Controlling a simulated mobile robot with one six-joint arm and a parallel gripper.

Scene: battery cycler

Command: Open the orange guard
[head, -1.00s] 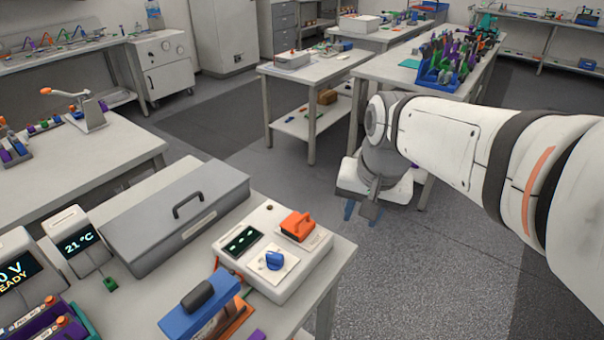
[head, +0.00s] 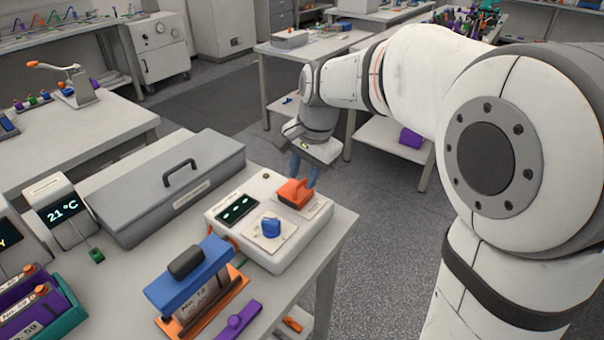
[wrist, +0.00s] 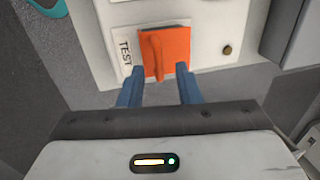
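The orange guard (head: 295,193) sits on the right part of the white control box, with a raised ridge on it; it looks closed. In the wrist view the orange guard (wrist: 168,52) lies just beyond my fingertips, beside a "TEST" label. My gripper (head: 304,172) is just behind and above the guard in the head view. In the wrist view my gripper (wrist: 158,72) has its two blue fingers apart, with nothing between them but the near edge of the guard. Whether a finger touches the guard I cannot tell.
The white control box (head: 228,221) also carries a blue knob (head: 270,227) and a dark display (head: 237,208). A grey lidded case (head: 150,200) stands to its left. A blue-topped clamp (head: 188,274) and a purple piece (head: 238,320) are in front.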

